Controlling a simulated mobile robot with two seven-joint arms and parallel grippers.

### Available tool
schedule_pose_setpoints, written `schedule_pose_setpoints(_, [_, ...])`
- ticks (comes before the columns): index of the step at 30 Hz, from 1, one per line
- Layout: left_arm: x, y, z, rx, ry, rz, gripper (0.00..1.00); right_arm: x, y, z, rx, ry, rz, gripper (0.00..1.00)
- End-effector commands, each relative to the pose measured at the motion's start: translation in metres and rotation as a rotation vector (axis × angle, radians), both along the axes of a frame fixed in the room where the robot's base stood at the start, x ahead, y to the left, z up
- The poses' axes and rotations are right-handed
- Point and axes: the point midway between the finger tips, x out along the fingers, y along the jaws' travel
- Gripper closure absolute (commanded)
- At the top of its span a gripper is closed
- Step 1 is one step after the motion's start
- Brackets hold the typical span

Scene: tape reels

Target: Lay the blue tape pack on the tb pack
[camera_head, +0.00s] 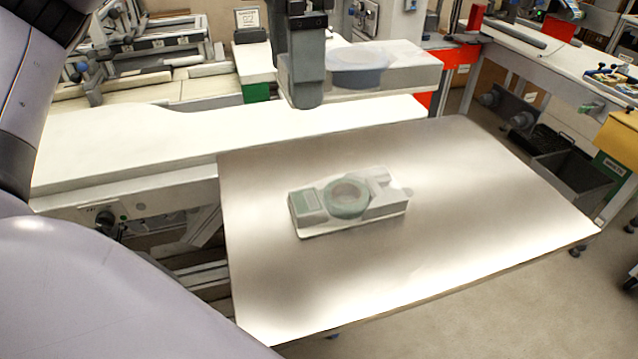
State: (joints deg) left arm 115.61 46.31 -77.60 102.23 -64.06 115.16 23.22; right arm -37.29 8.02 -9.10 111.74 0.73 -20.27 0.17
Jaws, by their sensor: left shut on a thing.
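The blue tape pack (409,70) is a long white pack with a pale blue round reel, at the top middle of the head view. My left gripper (308,92) is shut on its left part, with one dark grey finger in front of it. The pack looks roughly level and held in the air, beyond the table's far edge in the picture. The tb pack (310,205), a pale pack with a greenish tape ring, lies flat on the table (470,220). Nothing lies on top of it. My right gripper is not in view.
The table is bare around the tb pack. A long white bench (120,140) runs behind and left of it. Another bench (560,75) with small items stands at the right, with a dark crate (575,170) below and a yellow bin (618,145) nearby.

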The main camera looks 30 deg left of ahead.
Motion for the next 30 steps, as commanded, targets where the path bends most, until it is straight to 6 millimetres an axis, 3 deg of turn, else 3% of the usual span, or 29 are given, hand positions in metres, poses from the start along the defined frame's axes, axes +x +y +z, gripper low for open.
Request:
schedule_pose_setpoints(1, [0.000, 0.000, -0.019, 0.000, 0.006, 0.000, 0.48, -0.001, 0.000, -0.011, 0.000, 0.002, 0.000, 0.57])
schedule_pose_setpoints(12, [0.000, 0.000, -0.099, -0.001, 0.003, 0.000, 0.48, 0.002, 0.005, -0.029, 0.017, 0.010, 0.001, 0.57])
schedule_pose_setpoints(18, [0.000, 0.000, -0.123, 0.000, 0.000, 0.003, 0.48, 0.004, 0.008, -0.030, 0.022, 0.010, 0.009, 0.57])
schedule_pose_setpoints(23, [0.000, 0.000, -0.131, 0.000, 0.000, 0.002, 0.48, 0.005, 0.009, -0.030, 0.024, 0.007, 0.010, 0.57])
schedule_pose_setpoints(30, [0.000, 0.001, -0.162, 0.000, 0.000, 0.003, 0.48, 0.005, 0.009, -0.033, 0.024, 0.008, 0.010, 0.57])
